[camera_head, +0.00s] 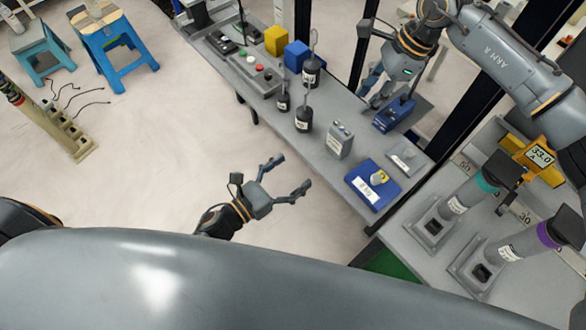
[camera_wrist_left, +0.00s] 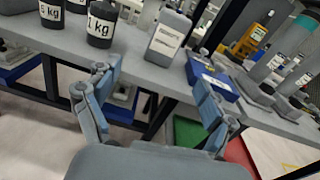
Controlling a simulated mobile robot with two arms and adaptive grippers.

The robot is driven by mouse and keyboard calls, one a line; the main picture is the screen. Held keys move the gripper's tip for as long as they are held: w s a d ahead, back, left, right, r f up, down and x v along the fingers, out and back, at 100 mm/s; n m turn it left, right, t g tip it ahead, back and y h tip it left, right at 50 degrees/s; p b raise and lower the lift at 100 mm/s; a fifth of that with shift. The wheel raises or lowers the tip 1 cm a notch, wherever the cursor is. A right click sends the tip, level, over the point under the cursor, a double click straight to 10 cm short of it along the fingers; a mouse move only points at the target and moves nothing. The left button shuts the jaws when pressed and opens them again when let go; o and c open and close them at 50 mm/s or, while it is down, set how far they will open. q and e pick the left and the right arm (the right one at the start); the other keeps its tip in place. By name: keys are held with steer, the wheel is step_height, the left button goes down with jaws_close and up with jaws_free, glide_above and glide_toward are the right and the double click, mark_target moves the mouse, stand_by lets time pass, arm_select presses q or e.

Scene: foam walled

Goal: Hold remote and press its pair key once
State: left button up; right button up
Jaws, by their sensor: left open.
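A small dark slab (camera_head: 226,45) that may be the remote lies on a grey tray at the far left end of the long grey bench (camera_head: 325,160); its keys are too small to read. My left gripper (camera_head: 292,173) is open and empty, off the bench's near side and well away from the slab. In the left wrist view its two fingers (camera_wrist_left: 150,80) are spread before the bench edge, with nothing between them. My right gripper (camera_head: 375,88) is over the far side of the bench, close to a blue device (camera_head: 394,113); its finger opening is unclear.
Black weights (camera_head: 303,119), a grey labelled box (camera_head: 339,140) and a blue box (camera_head: 372,186) stand on the bench. A button panel (camera_head: 255,70), yellow block (camera_head: 276,40) and blue block (camera_head: 296,56) are farther left. Black posts rise behind.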

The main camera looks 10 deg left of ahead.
mark_target(334, 142)
arm_select(q)
steer(key=shift+m+h, duration=0.4)
steer(key=shift+m, duration=0.4)
steer(key=x, duration=0.4)
steer(key=r+x, duration=0.1)
steer(key=x, duration=0.9)
steer(key=shift+s+d+r, duration=0.15)
steer(key=shift+d+r, duration=0.1)
steer(key=c, duration=1.3)
steer(key=shift+c, duration=0.2)
arm_select(e)
jaws_close()
